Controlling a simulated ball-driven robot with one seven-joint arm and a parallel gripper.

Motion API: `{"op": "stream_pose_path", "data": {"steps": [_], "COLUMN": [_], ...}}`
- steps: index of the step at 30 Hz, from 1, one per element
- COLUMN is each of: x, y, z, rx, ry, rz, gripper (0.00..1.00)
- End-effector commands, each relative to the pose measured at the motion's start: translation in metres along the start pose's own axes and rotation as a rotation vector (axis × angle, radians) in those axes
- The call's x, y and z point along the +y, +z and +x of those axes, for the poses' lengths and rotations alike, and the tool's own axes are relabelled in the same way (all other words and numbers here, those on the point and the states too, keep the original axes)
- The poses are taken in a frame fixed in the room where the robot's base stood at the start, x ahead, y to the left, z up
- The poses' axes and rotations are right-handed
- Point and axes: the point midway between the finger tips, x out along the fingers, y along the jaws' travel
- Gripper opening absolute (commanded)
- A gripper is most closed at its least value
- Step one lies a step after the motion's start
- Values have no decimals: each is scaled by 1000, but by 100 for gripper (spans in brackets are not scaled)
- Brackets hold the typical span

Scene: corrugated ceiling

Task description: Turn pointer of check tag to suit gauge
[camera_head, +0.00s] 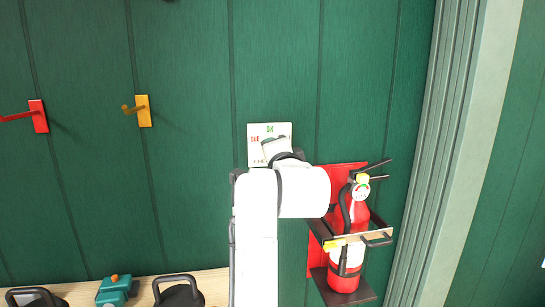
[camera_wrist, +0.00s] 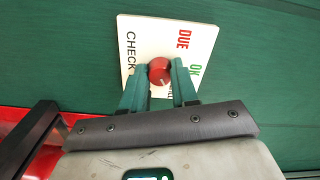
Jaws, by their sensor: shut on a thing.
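The check tag (camera_head: 256,131) is a white plate on the green wall, marked DUE in red and OK in green. It also shows tilted in the wrist view (camera_wrist: 150,32), with CHECK in black. Its pointer is a round red knob (camera_wrist: 160,71) with a small pale mark near its lower edge. My gripper (camera_wrist: 160,68) has its green fingers shut on the knob, one on each side. My arm hides the knob in the head view. The gauge (camera_head: 361,191) is a small pale dial on the red fire extinguisher (camera_head: 345,268); its reading is too small to tell.
The extinguisher stands in a dark bracket with a wooden-fronted bar (camera_head: 362,236), right of my arm. A red hook (camera_head: 38,116) and a yellow hook (camera_head: 143,111) are on the wall at left. Black-handled items (camera_head: 178,293) and a teal box (camera_head: 113,291) sit below on wood.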

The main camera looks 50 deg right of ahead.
Motion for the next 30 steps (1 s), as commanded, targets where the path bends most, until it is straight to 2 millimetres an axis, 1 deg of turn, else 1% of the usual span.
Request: {"op": "stream_pose_path", "data": {"steps": [6, 18, 19, 27, 30], "x": [1, 2, 2, 1, 1], "y": [0, 0, 0, 0, 0], "z": [0, 0, 0, 0, 0], "rx": [-1, 0, 0, 0, 0], "ry": [3, 4, 4, 2, 2], "rz": [37, 43, 43, 42, 42], "gripper": [0, 0, 30, 54, 54]}}
